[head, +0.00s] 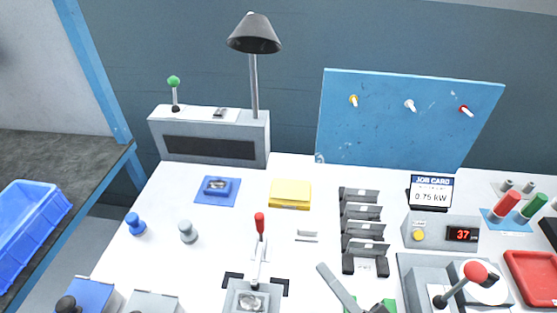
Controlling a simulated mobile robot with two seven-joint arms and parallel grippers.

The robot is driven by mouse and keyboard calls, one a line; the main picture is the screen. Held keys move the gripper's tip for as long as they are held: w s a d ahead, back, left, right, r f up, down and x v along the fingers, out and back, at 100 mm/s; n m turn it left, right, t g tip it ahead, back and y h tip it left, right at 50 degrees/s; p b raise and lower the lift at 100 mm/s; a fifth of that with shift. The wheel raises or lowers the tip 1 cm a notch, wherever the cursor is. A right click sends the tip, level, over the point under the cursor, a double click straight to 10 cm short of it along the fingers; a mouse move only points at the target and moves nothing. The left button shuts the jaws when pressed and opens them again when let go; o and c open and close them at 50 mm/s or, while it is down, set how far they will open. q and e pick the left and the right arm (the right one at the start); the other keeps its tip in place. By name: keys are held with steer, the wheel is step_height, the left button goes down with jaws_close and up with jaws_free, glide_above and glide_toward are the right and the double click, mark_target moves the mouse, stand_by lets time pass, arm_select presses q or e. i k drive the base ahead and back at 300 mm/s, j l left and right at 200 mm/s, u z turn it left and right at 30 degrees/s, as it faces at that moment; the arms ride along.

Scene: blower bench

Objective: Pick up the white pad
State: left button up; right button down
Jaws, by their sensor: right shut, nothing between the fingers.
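I cannot pick out a white pad with certainty on the white bench. A small pale, flat piece (307,235) lies to the right of the red-tipped lever; it is too small to tell what it is. A thick yellow pad (290,193) lies behind it, and a blue pad (233,184) with a blue block on it lies to the left. My left gripper is not in view.
The red-tipped lever (260,226) stands mid-bench. A rack (362,213) of several slots is right of the pads. A display box (440,232) reads 37. A lamp (254,35) rises behind. A red tray (532,278) is at the right edge. Bench between the pads is clear.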

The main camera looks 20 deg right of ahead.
mark_target(305, 232)
steer(key=k, duration=1)
